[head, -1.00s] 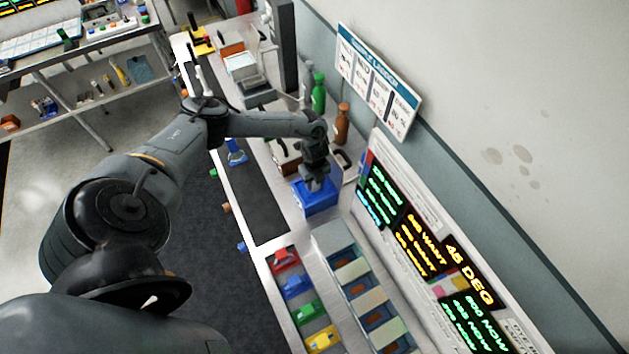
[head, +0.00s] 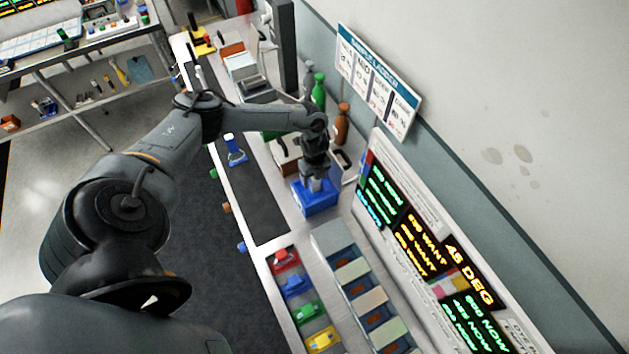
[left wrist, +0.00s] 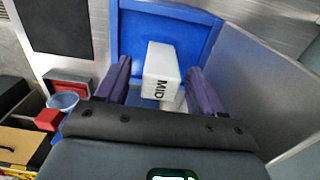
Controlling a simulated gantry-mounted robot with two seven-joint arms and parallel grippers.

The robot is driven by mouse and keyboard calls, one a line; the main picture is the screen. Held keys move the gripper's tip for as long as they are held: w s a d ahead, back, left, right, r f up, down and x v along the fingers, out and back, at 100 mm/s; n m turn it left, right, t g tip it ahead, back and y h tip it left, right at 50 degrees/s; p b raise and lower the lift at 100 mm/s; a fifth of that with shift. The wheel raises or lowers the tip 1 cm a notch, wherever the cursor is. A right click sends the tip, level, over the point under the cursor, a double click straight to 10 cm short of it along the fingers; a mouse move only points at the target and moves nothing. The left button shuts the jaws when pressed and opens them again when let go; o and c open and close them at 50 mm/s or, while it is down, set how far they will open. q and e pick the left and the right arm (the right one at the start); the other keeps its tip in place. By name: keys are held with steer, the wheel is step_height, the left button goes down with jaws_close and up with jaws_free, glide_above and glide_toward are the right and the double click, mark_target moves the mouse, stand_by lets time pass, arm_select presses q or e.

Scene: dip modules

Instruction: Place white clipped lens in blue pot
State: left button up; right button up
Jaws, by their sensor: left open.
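The blue pot (head: 317,204) is a square blue container on the bench, below my left gripper (head: 313,184). In the left wrist view, the pot's blue inside (left wrist: 133,37) shows around a white block marked MID (left wrist: 158,62). I take this block for the white clipped lens; I cannot make out a clip. It sits between my left gripper's two spread fingers (left wrist: 159,75), with a gap at each side. Part of another white piece shows under its near end. The gripper body hides the near side of the pot. My right gripper is not in view.
Red, blue, green and yellow bins (head: 296,285) line the near bench edge beside a row of pale-lidded compartments (head: 359,285). A brown bottle (head: 342,124) and a green bottle (head: 319,92) stand by the wall behind. A dark mat (head: 258,195) lies left of the pot.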

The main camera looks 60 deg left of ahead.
arm_select(q)
step_height(320, 180, up, 10)
steer(key=shift+f+b, duration=0.25)
steer(key=shift+b, duration=0.1)
steer(key=shift+s, duration=0.1)
stand_by(0.4)
